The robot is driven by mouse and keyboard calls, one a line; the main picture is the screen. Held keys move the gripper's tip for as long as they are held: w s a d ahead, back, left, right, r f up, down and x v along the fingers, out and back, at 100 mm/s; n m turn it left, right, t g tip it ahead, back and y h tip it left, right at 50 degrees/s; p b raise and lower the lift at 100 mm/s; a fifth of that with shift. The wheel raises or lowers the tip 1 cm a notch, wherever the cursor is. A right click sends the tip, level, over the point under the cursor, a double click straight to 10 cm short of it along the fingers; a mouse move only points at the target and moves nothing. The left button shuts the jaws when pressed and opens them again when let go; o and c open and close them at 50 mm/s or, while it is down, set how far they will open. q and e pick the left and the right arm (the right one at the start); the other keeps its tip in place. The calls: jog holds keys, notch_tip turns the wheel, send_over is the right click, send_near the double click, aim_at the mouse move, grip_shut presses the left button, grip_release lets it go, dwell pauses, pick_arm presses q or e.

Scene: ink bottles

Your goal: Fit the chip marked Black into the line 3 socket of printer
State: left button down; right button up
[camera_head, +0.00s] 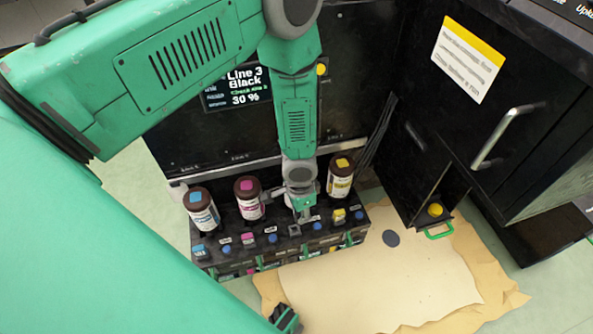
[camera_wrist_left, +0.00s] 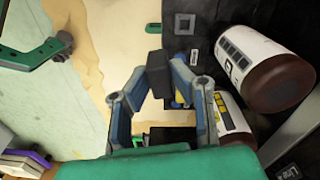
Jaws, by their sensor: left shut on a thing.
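My left gripper (camera_head: 301,207) reaches down over the front of the ink unit (camera_head: 320,240), among the bottles. In the left wrist view its two fingers (camera_wrist_left: 162,75) are shut on a small dark block, the chip (camera_wrist_left: 155,63); its marking cannot be read. A square dark socket (camera_head: 294,230) lies just below the gripper, between pink and yellow chips. What looks like this socket also shows in the left wrist view (camera_wrist_left: 185,23), apart from the held chip.
Brown bottles with cyan (camera_head: 201,210), magenta (camera_head: 249,199) and yellow (camera_head: 341,178) marks stand on the unit. A dark-labelled bottle (camera_wrist_left: 265,68) stands close beside the gripper. A black cabinet (camera_head: 480,110) stands at right. Brown paper (camera_head: 385,285) covers the floor in front.

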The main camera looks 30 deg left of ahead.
pick_arm(q)
jog(key=a+f+b, duration=0.1)
jog(key=f, duration=0.2)
jog(key=w+a+f+m+b, duration=0.1)
jog(key=f+b, duration=0.1)
jog(key=f, duration=0.2)
jog(key=w+a+f+m+b, duration=0.1)
jog(key=f+b, duration=0.1)
jog(key=f, duration=0.1)
jog(key=shift+w+a+f, duration=0.15)
jog(key=shift+a+f, duration=0.15)
jog(key=shift+f, duration=0.1)
jog(key=shift+a+f+b, duration=0.15)
jog(key=shift+f+b, duration=0.3)
pick_arm(e)
notch_tip(320, 180, down, 6)
jog(key=a, duration=0.1)
pick_arm(q)
jog(key=shift+d+r, duration=0.15)
jog(key=shift+d, duration=0.1)
pick_arm(e)
jog(key=shift+d+f, duration=0.15)
jog(key=shift+d, duration=0.1)
pick_arm(q)
jog(key=shift+a, duration=0.15)
jog(key=shift+a, duration=0.2)
pick_arm(e)
jog(key=shift+a+r, duration=0.2)
